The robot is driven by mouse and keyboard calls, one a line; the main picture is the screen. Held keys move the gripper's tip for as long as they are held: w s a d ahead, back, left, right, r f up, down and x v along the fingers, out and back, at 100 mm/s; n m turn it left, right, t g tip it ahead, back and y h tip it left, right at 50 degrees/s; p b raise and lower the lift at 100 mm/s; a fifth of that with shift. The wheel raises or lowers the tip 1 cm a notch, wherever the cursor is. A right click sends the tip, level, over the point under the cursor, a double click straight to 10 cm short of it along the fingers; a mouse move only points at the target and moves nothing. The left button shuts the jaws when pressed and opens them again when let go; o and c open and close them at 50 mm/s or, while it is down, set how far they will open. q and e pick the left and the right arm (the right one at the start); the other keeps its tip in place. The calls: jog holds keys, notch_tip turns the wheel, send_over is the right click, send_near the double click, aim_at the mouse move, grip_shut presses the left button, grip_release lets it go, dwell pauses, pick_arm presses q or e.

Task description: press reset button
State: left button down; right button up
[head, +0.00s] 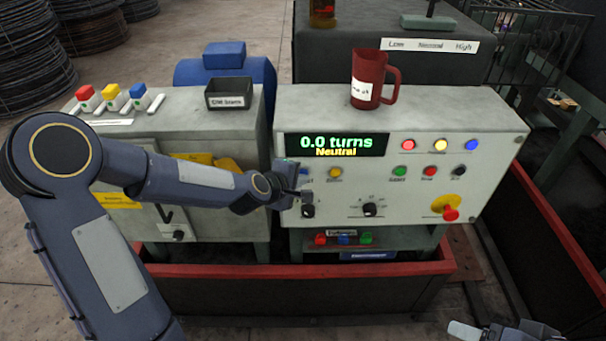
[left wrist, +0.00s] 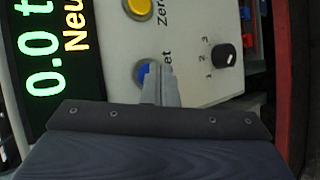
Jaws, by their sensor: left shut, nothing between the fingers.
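The blue button (left wrist: 143,72) on the control panel has a label ending in "et", partly hidden by my fingers. In the head view, the blue button (head: 304,171) is just visible by my gripper. My left gripper (head: 303,190) is shut and empty at the panel's left part. In the left wrist view its closed fingers (left wrist: 160,78) overlap the blue button's edge; I cannot tell whether they touch it. The display (head: 331,145) reads "0.0 turns" and "Neutral". My right gripper (head: 500,331) shows only partly at the bottom edge.
A yellow button (head: 335,173), labelled "Zero" in the wrist view, sits beside the blue one. A black knob (head: 308,211) is just below my gripper. A red emergency button (head: 450,213) is at lower right. A red mug (head: 374,80) stands on top. A red-rimmed barrier (head: 400,269) runs in front.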

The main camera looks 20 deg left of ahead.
pick_arm(q)
jog(key=shift+s+d, duration=0.15)
jog(key=shift+s, duration=0.45)
jog(key=s+b, duration=0.1)
jog(key=s, duration=0.1)
jog(key=s+d+b, duration=0.1)
jog(key=s, duration=0.1)
jog(key=shift+s+d, duration=0.2)
jog(key=shift+s, duration=0.2)
dwell(0.5)
jog(key=s+a+r+m+g, duration=0.1)
jog(key=s+m, duration=0.3)
jog(key=s, duration=0.4)
jog(key=s+a+r+m+g, duration=0.2)
jog(key=s+m, duration=0.3)
jog(key=s, duration=0.4)
jog(key=s+a+r+m+g, duration=0.1)
jog(key=s+a+m+g, duration=0.1)
jog(key=s+m, duration=0.3)
jog(key=s, duration=0.3)
jog(key=shift+s+a+r, duration=0.25)
jog(key=shift+s+a, duration=0.05)
jog(key=shift+s, duration=0.05)
